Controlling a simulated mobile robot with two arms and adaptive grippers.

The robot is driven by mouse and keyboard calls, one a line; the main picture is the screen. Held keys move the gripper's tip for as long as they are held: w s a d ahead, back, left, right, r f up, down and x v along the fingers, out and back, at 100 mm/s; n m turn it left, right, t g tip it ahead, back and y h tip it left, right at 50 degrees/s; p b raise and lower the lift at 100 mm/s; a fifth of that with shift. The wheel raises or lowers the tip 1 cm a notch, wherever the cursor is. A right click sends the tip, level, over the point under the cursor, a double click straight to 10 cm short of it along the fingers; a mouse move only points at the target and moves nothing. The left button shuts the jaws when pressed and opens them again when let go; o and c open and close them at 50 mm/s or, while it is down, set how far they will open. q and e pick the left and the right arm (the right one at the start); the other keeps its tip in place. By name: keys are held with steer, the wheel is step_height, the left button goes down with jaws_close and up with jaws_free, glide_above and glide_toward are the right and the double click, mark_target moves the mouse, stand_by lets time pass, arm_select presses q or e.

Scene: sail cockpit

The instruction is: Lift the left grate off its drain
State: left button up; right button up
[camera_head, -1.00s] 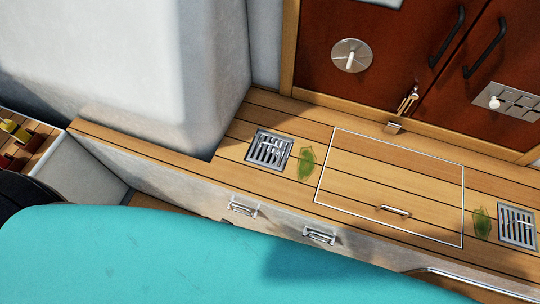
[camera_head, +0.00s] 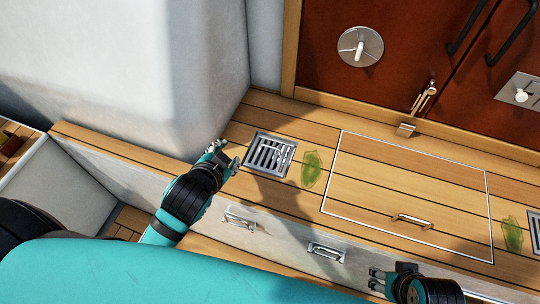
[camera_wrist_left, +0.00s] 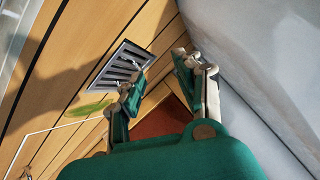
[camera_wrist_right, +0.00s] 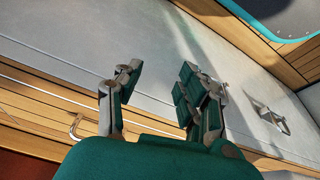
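The left grate (camera_head: 262,158) is a square, slotted metal grate lying flat in the wooden bench top. It also shows in the left wrist view (camera_wrist_left: 113,72), partly behind one finger. A small raised piece shows on it, too small to make out. My left gripper (camera_head: 222,155) is just left of the grate in the head view, apart from it. Its fingers are spread and empty in the left wrist view (camera_wrist_left: 158,75). My right gripper (camera_head: 378,279) is low at the bench front, open and empty in the right wrist view (camera_wrist_right: 160,80).
A green leaf (camera_head: 312,168) lies right of the grate. A framed hatch (camera_head: 400,190) with a handle (camera_head: 412,221) follows, then another leaf (camera_head: 512,234) and a second grate (camera_head: 536,230), cut off. Drawer handles (camera_head: 240,220) stick out from the bench front. A white wall (camera_head: 170,70) rises behind.

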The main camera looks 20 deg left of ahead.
arm_select(q)
steer(key=w+d+r+m+t+h, duration=0.3)
steer(key=w+r+m+t, duration=0.25)
steer(key=r, duration=0.45)
steer(key=w+d+r+m+t+h, duration=0.2)
steer(key=w+d+r+m+t, duration=0.25)
steer(key=r, duration=0.45)
steer(key=s+d+r+m+g+h, duration=0.2)
steer(key=d+r+m+g+h, duration=0.35)
steer(key=m+h, duration=0.95)
steer(key=m+g+y, duration=1.3)
steer(key=m+y, duration=0.1)
steer(key=m, duration=1)
glide_toward(269, 147)
arm_select(e)
step_height(269, 147, down, 14)
arm_select(q)
steer(key=x, duration=0.1)
steer(key=b+x, duration=0.1)
steer(key=x, duration=0.1)
steer(key=shift+w+d, duration=0.15)
steer(key=shift+w, duration=0.1)
steer(key=shift+b+x, duration=0.5)
steer(key=shift+x, duration=2.6)
steer(key=shift+s, duration=0.15)
jaws_close()
arm_select(e)
step_height(269, 147, up, 7)
steer(key=shift+w, duration=0.4)
